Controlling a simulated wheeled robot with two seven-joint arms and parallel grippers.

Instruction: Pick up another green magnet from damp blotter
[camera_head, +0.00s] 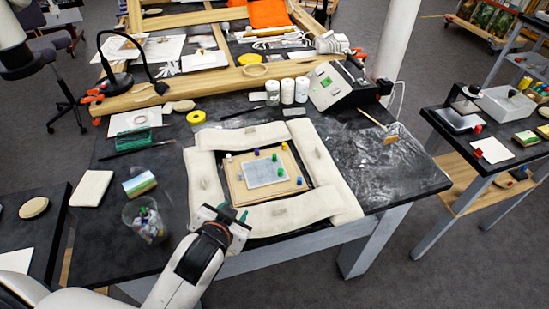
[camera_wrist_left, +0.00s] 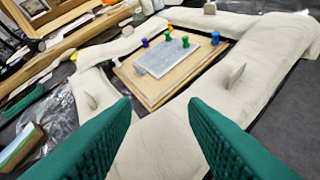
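The pale grey damp blotter (camera_head: 264,173) lies on a tan board (camera_head: 238,192) inside a ring of cream padded bolsters. The left wrist view shows two green magnets, one farther left (camera_wrist_left: 167,36) and one farther right (camera_wrist_left: 185,42). A blue magnet (camera_wrist_left: 215,38) stands at the right corner. My left gripper (camera_head: 233,211) is open and empty, above the front bolster and apart from the magnets; its green fingers fill the lower left wrist view (camera_wrist_left: 160,108). My right gripper is not seen.
The cream bolsters (camera_head: 333,203) form a raised border around the board. A clear jar of small items (camera_head: 146,221) and a green-and-blue block (camera_head: 139,184) stand to the left. White bottles (camera_head: 287,92) stand behind.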

